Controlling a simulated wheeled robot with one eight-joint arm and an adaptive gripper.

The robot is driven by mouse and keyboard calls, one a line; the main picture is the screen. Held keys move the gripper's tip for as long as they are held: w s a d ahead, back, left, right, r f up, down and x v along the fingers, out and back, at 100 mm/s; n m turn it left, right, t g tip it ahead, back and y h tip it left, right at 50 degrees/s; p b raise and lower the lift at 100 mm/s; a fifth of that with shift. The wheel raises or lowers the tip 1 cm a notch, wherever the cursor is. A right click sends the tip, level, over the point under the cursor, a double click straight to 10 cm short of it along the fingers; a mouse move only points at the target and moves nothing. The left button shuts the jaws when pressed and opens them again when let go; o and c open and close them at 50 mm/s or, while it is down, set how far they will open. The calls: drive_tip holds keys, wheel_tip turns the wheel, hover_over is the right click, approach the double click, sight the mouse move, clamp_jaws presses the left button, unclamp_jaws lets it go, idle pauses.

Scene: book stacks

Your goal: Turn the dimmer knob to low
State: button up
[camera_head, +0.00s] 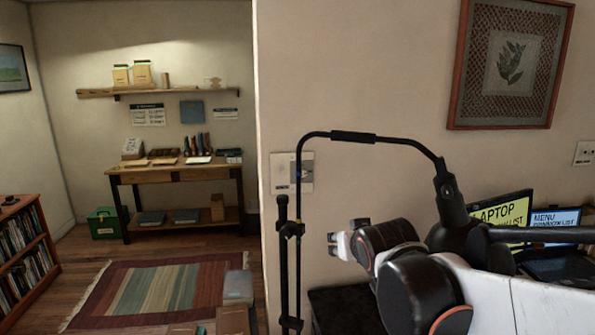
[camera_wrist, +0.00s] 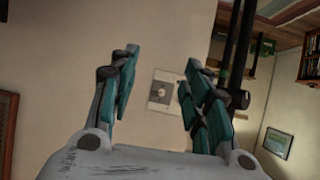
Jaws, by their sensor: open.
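The dimmer's pale wall plate (camera_head: 281,173) is on the wall near its left corner. A black tube crosses it and partly hides the knob in the head view. In the wrist view the plate (camera_wrist: 158,102) and its small round knob (camera_wrist: 184,91) show between my fingers, some way beyond them. My gripper (camera_wrist: 160,60) has two teal-and-dark fingers spread wide, with nothing between them. In the head view my gripper (camera_head: 338,245) is below and right of the plate, apart from the wall plate. The knob's setting is too small to read.
A black stand with a curved tube (camera_head: 352,136) rises before the wall near the plate. A framed leaf picture (camera_head: 509,66) hangs at right, above signs and a laptop (camera_head: 555,262). At left are a wooden desk (camera_head: 176,176), a rug (camera_head: 160,290) and a bookcase (camera_head: 27,250).

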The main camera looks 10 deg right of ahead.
drive_tip(key=w+r+t+p, duration=0.2)
drive_tip(key=w+r+t, duration=0.15)
drive_tip(key=w, duration=1.05)
drive_tip(key=n+t+y+p, duration=0.1)
drive_tip(key=t+p, duration=0.1)
drive_tip(key=t, duration=0.1)
approach(303, 173)
drive_tip(key=w, duration=0.8)
drive_tip(key=shift+w+d+r+b, duration=0.1)
drive_tip(key=shift+w+b, duration=0.15)
drive_tip(key=shift+b, duration=0.15)
clamp_jaws()
